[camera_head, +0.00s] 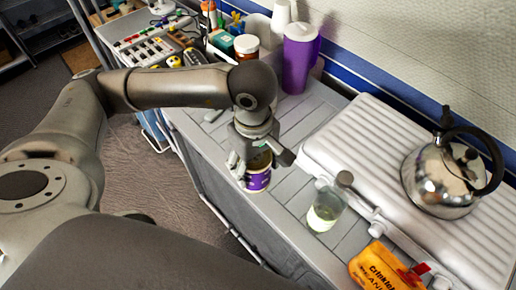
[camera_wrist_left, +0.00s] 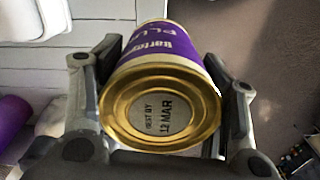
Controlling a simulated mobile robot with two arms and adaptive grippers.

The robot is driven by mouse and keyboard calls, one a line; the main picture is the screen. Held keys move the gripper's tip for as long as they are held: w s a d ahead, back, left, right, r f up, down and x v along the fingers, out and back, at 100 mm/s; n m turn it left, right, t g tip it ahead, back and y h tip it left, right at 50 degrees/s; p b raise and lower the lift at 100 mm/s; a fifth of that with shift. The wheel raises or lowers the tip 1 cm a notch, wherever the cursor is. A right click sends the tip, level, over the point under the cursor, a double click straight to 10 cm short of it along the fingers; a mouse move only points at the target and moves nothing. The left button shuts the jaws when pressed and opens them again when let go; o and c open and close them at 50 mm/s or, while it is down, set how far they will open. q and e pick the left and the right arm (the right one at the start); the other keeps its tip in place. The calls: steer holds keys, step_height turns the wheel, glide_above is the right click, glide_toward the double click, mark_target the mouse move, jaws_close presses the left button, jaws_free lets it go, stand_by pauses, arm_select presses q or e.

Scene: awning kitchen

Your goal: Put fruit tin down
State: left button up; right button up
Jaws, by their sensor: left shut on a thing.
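The fruit tin (camera_head: 258,177) has a purple label and gold rims. In the head view it is upright at the front edge of the grey counter (camera_head: 284,221); I cannot tell whether its base touches the counter. My left gripper (camera_head: 248,165) is shut on the tin from above. In the left wrist view the tin (camera_wrist_left: 162,95) lies between both fingers of the left gripper (camera_wrist_left: 165,100), its gold end with "BEST BY 12 MAR" facing the camera. The gripper hides part of the tin in the head view. My right gripper is not in view.
A glass jar (camera_head: 325,208) with pale contents stands right of the tin. An orange packet (camera_head: 384,268) lies further right. A steel kettle (camera_head: 440,180) sits on a ridged white panel (camera_head: 372,150). A purple tumbler (camera_head: 297,62) stands behind. Some counter around the tin is clear.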

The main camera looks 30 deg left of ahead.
arm_select(q)
steer(key=w+a+f+p, duration=0.2)
steer(key=w+f, duration=0.2)
steer(key=w+a+f+p, duration=0.2)
steer(key=w+f, duration=0.1)
steer(key=f, duration=0.1)
steer(key=w+a+f+p, duration=0.2)
steer(key=w+f, duration=0.2)
steer(key=shift+w+f, duration=0.1)
steer(key=shift+w, duration=0.25)
steer(key=shift+f, duration=0.2)
steer(key=shift+f+b, duration=0.15)
steer(key=shift+b, duration=0.15)
steer(key=o, duration=1.4)
